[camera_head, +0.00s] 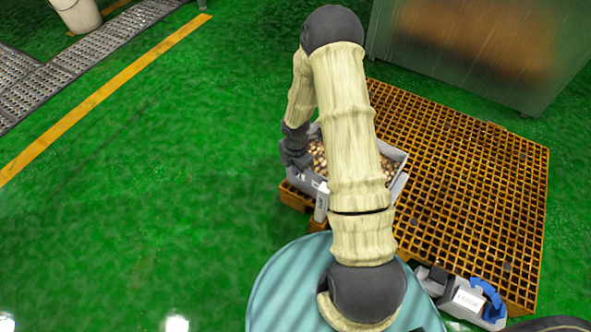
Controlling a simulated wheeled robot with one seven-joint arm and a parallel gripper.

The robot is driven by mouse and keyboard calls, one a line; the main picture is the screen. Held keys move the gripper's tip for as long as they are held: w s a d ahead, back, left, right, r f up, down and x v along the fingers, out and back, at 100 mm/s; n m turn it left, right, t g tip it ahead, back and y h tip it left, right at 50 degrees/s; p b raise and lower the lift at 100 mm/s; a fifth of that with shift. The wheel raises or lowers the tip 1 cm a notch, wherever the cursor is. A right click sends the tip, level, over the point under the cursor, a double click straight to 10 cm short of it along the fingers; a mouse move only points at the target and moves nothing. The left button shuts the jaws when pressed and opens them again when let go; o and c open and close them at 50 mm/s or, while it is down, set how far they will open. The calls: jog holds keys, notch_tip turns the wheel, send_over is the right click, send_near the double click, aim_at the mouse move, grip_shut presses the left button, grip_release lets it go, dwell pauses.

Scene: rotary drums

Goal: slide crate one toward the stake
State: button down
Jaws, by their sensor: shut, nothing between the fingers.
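A grey crate (307,181) filled with small brown and pale pieces sits at the left edge of an orange grid pallet (470,190). My arm crosses in front of it and hides its middle. My dark gripper (298,163) is at the crate's left end, shut with nothing held. I cannot tell whether it touches the crate wall. I cannot read which one is crate one. No stake can be made out.
A large metal cabinet (480,45) is behind the pallet. Green floor (150,210) is open to the left, with a yellow line (105,95), metal grating (85,55) and a white bucket (77,12).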

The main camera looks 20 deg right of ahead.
jog(key=r, duration=0.2)
jog(key=r+p, duration=0.2)
jog(key=r, duration=0.1)
jog(key=shift+w+a+r, duration=0.1)
jog(key=shift+a+r, duration=0.2)
jog(key=shift+a, duration=0.1)
jog(key=s+a+r+m+t+p, duration=0.1)
jog(key=s+r+m, duration=0.4)
jog(key=r+m, duration=0.3)
jog(key=s+r+m+t+p, duration=0.15)
jog(key=s+r+m, duration=0.25)
jog(key=r+m, duration=0.45)
jog(key=s+a+r+m+p, duration=0.15)
jog(key=s+r+m, duration=0.4)
jog(key=r, duration=0.55)
jog(key=w+p+v, duration=0.2)
jog(key=p+v, duration=1)
jog(key=w+r+p+v, duration=0.1)
jog(key=w+p+v, duration=0.2)
jog(key=p+v, duration=0.9)
jog(key=w+p+v, duration=0.3)
jog(key=p+v, duration=0.9)
jog(key=p, duration=0.1)
jog(key=shift+w+d+r, duration=0.2)
jog(key=shift+d+r, duration=0.05)
jog(key=shift+r, duration=0.3)
